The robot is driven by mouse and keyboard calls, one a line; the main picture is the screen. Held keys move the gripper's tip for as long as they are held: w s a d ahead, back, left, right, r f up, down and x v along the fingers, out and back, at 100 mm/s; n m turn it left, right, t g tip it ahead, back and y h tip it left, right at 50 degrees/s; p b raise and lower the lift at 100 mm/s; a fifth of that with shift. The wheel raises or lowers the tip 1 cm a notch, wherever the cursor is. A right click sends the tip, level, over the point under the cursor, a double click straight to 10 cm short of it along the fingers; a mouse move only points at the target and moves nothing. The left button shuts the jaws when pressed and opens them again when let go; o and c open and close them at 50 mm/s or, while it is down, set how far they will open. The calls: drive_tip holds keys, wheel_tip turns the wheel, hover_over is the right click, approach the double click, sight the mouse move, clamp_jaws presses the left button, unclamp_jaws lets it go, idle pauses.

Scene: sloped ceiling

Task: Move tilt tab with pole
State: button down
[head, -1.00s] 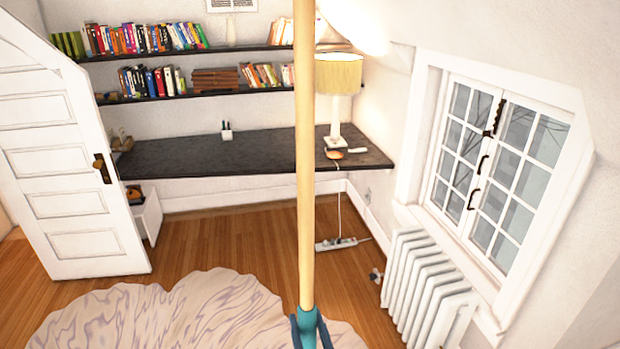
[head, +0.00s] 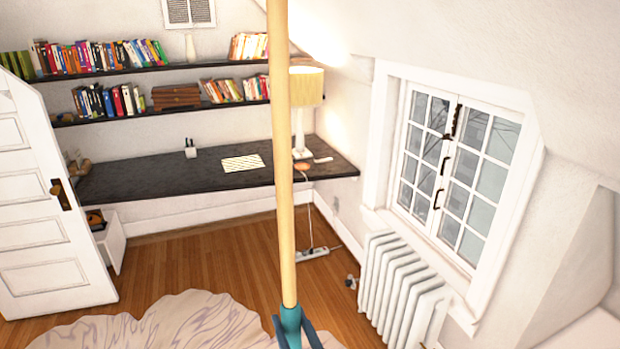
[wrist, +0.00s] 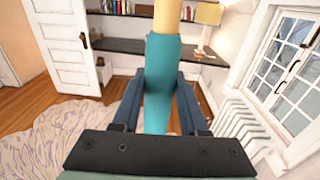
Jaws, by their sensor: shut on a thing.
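My gripper (head: 295,330) is shut on the teal lower end of a long pole (head: 283,150). The pole stands nearly upright, its tan shaft leaning slightly left and running out of the top of the head view. In the wrist view, blue fingers of my gripper (wrist: 160,95) flank the teal grip of the pole (wrist: 162,75). The pole's tip is out of view in both pictures. A small white-framed louvred panel (head: 189,12) is high on the far wall, cut by the top edge.
A dark desk (head: 130,180) and two book shelves line the far wall. A lamp (head: 305,90) stands on the desk. A radiator (head: 400,290) and window (head: 455,165) are at right, beside a sloped ceiling. A white door (head: 45,220) is at left. Floor ahead is open.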

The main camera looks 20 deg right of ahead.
sight(282, 320)
drive_tip(key=shift+a+r, duration=0.25)
drive_tip(key=shift+r, duration=0.1)
drive_tip(key=shift+d, duration=0.15)
drive_tip(key=shift+s+a+r, duration=0.15)
drive_tip(key=shift+a+r, duration=0.65)
drive_tip(key=shift+r, duration=0.1)
drive_tip(key=shift+s+d+f+b, duration=0.2)
drive_tip(key=shift+d+f+b, duration=0.15)
drive_tip(key=shift+d, duration=0.05)
